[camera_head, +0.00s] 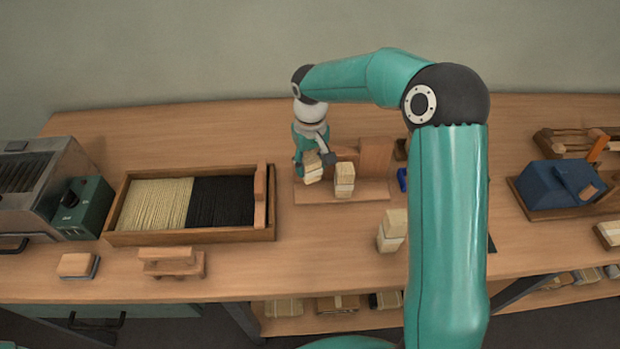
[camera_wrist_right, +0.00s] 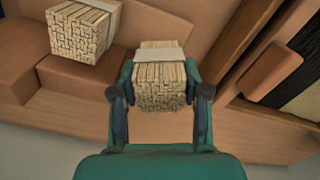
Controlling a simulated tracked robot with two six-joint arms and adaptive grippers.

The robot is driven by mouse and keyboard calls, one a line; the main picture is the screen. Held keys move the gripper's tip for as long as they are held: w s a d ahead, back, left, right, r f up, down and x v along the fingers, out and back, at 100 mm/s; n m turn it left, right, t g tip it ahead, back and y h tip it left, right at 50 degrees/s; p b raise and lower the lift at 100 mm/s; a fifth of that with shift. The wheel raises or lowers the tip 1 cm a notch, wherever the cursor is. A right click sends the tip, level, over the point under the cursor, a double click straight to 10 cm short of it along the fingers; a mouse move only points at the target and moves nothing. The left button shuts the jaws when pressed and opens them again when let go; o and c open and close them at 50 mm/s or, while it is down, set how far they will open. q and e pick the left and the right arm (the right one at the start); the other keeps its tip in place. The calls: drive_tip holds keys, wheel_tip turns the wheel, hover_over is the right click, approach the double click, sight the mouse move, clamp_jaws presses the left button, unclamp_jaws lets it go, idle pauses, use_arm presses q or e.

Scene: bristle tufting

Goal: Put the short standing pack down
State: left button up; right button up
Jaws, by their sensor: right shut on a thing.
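My right gripper (camera_head: 315,161) is shut on a pale bristle pack (camera_head: 313,174) with a light band, over the left part of a wooden stand (camera_head: 367,190). In the right wrist view, the gripper's fingers (camera_wrist_right: 160,93) close on both sides of this pack (camera_wrist_right: 160,72), with its bristle ends towards the camera. I cannot tell whether its underside touches the stand. A second banded pack (camera_head: 345,181) stands on the stand just right of it, apart from it; it also shows at the upper left of the wrist view (camera_wrist_right: 80,35). My left gripper is out of view.
A wooden tray (camera_head: 190,237) with pale and black bristles lies left of the stand. Another pack (camera_head: 391,232) stands nearer the front edge, beside my right arm. A blue device (camera_head: 556,184) sits at the right. The bench behind the tray is clear.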

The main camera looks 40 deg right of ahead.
sight(311, 159)
drive_tip(key=shift+f, duration=3.1)
drive_tip(key=shift+f, duration=0.15)
drive_tip(key=o, duration=1.1)
drive_tip(key=shift+o, duration=0.2)
wheel_tip(311, 159, up, 12)
drive_tip(key=shift+a+r, duration=0.1)
drive_tip(key=shift+r, duration=0.1)
drive_tip(key=shift+s, duration=0.1)
